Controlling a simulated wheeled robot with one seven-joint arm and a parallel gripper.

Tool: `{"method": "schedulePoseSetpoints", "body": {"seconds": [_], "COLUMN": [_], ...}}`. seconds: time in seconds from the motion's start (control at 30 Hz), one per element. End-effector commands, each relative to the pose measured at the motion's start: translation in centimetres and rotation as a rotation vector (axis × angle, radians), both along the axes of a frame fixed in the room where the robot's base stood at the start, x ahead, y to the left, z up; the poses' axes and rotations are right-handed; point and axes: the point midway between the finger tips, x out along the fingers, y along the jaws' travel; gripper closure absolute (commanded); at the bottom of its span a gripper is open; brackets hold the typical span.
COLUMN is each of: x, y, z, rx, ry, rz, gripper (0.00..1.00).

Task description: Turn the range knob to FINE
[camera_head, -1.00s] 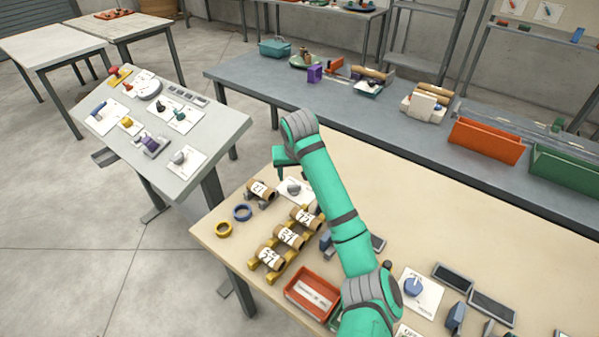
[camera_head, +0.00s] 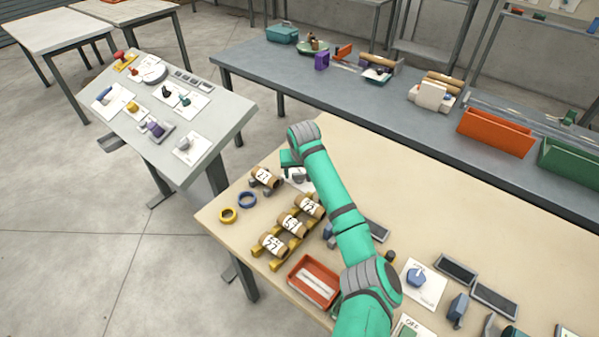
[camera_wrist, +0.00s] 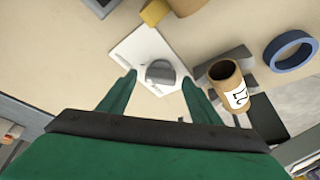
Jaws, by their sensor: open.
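A round grey knob (camera_wrist: 160,72) with a flat grip sits on a white plate (camera_wrist: 138,50) in the wrist view. The print on the plate is too small to read. My gripper (camera_wrist: 159,79) is open, with one green finger on each side of the knob in that view and nothing held. In the head view the same grey knob (camera_head: 298,175) shows on its plate just beside my gripper (camera_head: 291,159), partly covered by my arm. A blue knob (camera_head: 416,277) stands on another white plate to the right; its label is unreadable.
A numbered brown tube (camera_wrist: 227,82) on a dark stand is close right of my gripper, with a blue ring (camera_wrist: 291,51) beyond. More tubes on yellow stands (camera_head: 291,224) and a red tray (camera_head: 315,281) lie nearer.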

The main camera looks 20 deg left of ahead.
Motion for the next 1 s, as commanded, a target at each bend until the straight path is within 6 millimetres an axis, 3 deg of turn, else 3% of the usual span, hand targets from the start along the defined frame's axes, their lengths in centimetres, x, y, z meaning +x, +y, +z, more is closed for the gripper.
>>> {"method": "schedulePoseSetpoints", "body": {"seconds": [0.23, 0.4, 0.73, 1.0], "x": [0.01, 0.02, 0.02, 0.06], "y": [0.02, 0.01, -0.01, -0.11], "z": [-0.02, -0.01, -0.02, -0.07], "rx": [0.0, 0.0, 0.001, 0.002], "ry": [0.0, 0.0, 0.001, 0.002], "rz": [0.0, 0.0, 0.031, 0.183], "gripper": [0.45, 0.84, 0.83, 0.83]}}
